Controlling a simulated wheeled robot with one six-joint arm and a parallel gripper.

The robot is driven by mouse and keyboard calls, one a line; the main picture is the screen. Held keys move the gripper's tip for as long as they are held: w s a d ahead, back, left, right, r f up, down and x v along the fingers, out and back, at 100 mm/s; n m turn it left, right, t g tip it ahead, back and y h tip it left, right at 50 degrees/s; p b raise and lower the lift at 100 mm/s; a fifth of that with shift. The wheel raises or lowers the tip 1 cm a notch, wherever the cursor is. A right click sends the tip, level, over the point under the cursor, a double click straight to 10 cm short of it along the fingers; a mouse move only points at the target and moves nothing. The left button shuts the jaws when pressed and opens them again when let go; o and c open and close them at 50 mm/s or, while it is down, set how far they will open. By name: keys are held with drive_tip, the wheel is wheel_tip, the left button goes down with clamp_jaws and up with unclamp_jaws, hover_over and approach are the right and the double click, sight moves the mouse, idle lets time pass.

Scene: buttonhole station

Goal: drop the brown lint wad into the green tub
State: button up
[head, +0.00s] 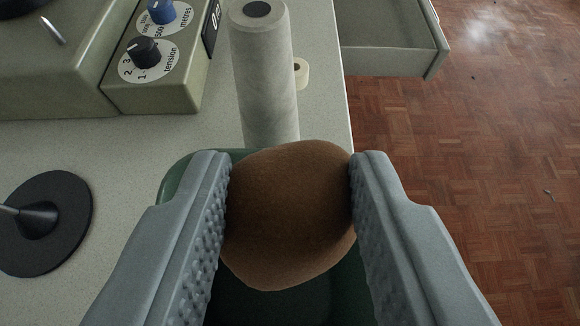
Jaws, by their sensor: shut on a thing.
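The brown lint wad (287,215) is a rounded, fuzzy lump between the two grey fingers of my gripper (290,190). My gripper is shut on it, with a finger pressed to each side. The green tub (178,180) is below and behind the wad. Its rim shows at the upper left of the wad and its dark inside shows under the wad. The wad and fingers hide most of the tub. I cannot tell how high the wad is above the tub.
A tall white roll (265,80) stands just beyond the tub, with a small roll (301,73) behind it. A machine with dials (150,60) is at the upper left. A black round base (45,225) is at the left. An open drawer (390,40) and parquet floor (480,150) are to the right.

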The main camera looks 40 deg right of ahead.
sight(291, 255)
drive_tip(key=shift+f, duration=2.15)
drive_tip(key=o, duration=1)
drive_tip(key=v, duration=1.7)
drive_tip(key=shift+s+a, duration=0.1)
drive_tip(key=shift+s, duration=0.05)
